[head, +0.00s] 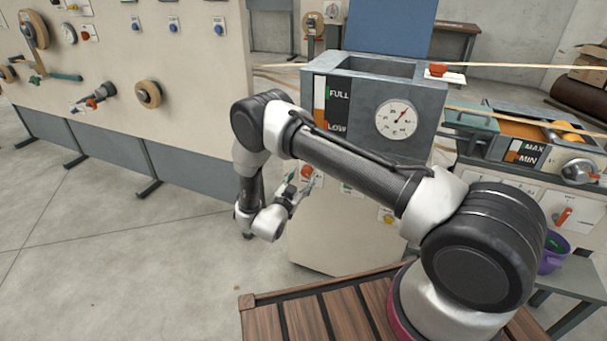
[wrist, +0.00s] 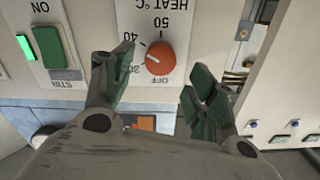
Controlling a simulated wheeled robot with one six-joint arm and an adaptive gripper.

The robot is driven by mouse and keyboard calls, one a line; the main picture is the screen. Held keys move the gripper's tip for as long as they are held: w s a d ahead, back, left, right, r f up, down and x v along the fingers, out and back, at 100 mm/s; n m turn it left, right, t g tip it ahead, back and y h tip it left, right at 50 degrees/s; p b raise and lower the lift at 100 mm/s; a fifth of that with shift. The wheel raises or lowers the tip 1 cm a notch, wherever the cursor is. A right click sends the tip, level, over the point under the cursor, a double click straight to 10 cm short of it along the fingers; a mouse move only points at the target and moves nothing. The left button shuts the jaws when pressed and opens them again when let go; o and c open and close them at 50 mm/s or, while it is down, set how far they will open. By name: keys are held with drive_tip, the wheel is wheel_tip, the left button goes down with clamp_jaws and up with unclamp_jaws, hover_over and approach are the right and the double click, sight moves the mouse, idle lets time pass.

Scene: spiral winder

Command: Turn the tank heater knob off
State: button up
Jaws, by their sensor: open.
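The orange-red heater knob (wrist: 160,58) sits on a white plate (wrist: 183,22) marked HEAT °C, upside down in the wrist view. Its pale mark points left, toward the 30 to 40 side of the scale and away from the OFF label (wrist: 158,82). My gripper (wrist: 158,88) is open and empty, one green-padded finger on each side below the knob, apparently short of it. In the head view my gripper (head: 299,188) is at the front panel (head: 330,235) under the tank (head: 440,122), and the knob (head: 306,172) is partly hidden behind it.
A green ON button (wrist: 48,47) and a lit green lamp (wrist: 25,47) are left of the knob in the wrist view. A dial gauge (head: 396,119) is on the tank front. A large panel (head: 190,110) stands at left, with open floor before it. A slatted wooden top (head: 300,315) is in front.

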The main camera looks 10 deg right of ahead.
drive_tip(key=shift+x, duration=2.3)
drive_tip(key=c, duration=1)
